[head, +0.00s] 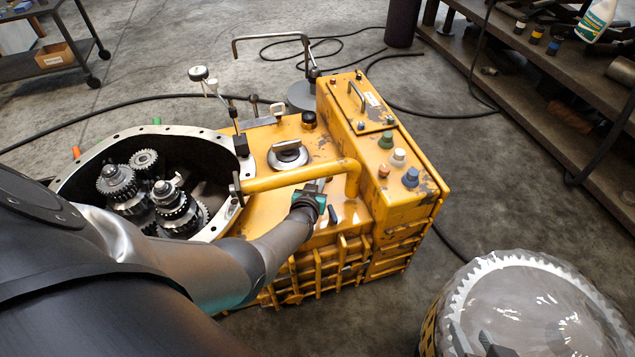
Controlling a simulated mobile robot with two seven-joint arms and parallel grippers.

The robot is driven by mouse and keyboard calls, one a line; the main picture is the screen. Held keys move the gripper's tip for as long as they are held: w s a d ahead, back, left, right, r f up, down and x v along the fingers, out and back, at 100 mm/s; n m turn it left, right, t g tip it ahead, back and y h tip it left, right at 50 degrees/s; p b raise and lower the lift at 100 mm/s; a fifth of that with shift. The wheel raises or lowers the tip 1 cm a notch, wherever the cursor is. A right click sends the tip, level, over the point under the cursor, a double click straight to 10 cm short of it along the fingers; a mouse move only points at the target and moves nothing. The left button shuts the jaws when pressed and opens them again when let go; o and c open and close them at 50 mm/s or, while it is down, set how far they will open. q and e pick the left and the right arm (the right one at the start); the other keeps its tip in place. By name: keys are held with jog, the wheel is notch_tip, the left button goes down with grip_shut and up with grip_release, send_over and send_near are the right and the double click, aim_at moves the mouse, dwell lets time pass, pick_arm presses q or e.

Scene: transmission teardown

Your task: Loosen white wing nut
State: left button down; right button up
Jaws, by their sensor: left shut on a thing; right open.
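The white wing nut (398,157) sits on top of the raised yellow box at the right of the housing, between a green one (386,140) and a blue one (411,177). My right gripper (474,343) shows only in part at the bottom edge, in front of the toothed drum. It is open and away from the wing nuts.
The open gear case (108,143) with gears is at the left of the yellow housing (262,150). A toothed drum (540,300) stands at bottom right. A shelf (545,110) is at upper right. Cables lie on the floor. The floor right of the box is mostly clear.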

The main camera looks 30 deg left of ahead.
pick_arm(q)
jog(key=shift+d+n+y, duration=0.15)
jog(key=shift+n+y, duration=0.25)
dwell(0.3)
jog(key=shift+w+n+g+y, duration=0.1)
jog(key=shift+n+g+y, duration=0.3)
jog(key=shift+d+n+y, duration=0.1)
jog(key=shift+n+y, duration=0.2)
jog(key=shift+w+d+f+n+g+y+b, duration=0.1)
jog(key=shift+n+g+y+b, duration=0.5)
jog(key=shift+n+y, duration=0.1)
jog(key=shift+d+n+g+y+b, duration=0.1)
jog(key=shift+n+g+y+b, duration=0.5)
jog(key=shift+n+g+y, duration=0.15)
jog(key=shift+n+g+y+b, duration=0.35)
jog(key=shift+n+b, duration=0.1)
jog(key=shift+n, duration=0.1)
pick_arm(e)
jog(key=w+a+r+t+y, duration=0.1)
jog(key=a+r+t+y, duration=0.1)
jog(key=a+t, duration=0.3)
jog(key=shift+w+a+t+y, duration=0.3)
jog(key=shift+w+a+y, duration=0.1)
jog(key=shift+y, duration=0.2)
